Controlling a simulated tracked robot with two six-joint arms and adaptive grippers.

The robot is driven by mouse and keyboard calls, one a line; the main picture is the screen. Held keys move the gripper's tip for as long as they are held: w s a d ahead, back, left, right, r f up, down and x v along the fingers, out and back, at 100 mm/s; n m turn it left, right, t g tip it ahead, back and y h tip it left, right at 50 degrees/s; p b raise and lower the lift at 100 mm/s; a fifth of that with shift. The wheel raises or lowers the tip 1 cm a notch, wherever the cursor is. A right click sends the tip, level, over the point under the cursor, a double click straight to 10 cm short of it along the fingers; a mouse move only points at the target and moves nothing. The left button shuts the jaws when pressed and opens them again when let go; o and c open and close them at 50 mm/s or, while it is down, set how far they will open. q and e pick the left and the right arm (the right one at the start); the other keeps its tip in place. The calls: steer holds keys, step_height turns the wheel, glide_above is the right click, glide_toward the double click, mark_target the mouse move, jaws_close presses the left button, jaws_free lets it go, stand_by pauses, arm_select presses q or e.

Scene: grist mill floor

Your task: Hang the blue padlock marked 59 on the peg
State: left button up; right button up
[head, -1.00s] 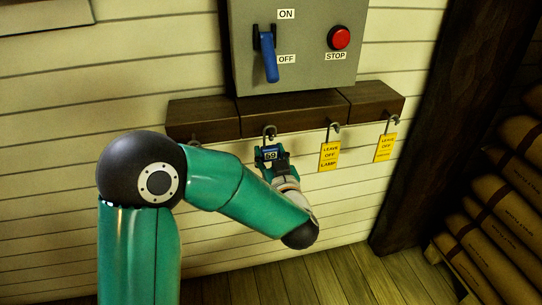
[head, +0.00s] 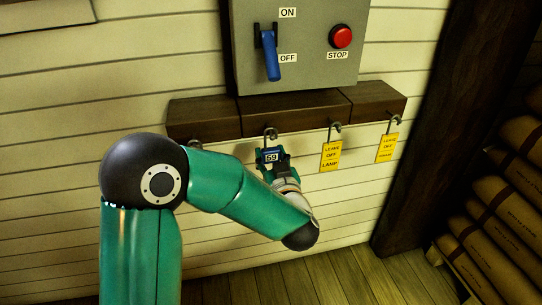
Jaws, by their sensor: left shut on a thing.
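The blue padlock (head: 271,156) carries a white label reading 59. Its shackle is up at a hook-like peg (head: 271,133) under the dark wooden rail; I cannot tell whether the shackle is around the peg or just in front of it. My left gripper (head: 273,161) is shut on the padlock from below, and the fingers hide part of its body. My right gripper is not in view.
A grey switch box (head: 310,70) with a blue lever and a red STOP button is above the wooden rail (head: 290,112). Yellow tags (head: 331,156) (head: 387,148) hang from pegs to the right. Another peg (head: 195,144) is partly behind my arm. Stacked sacks (head: 500,200) stand at right.

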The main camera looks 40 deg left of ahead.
arm_select(q)
steer(key=shift+f, duration=0.2)
steer(key=o, duration=1.2)
steer(key=shift+c, duration=0.2)
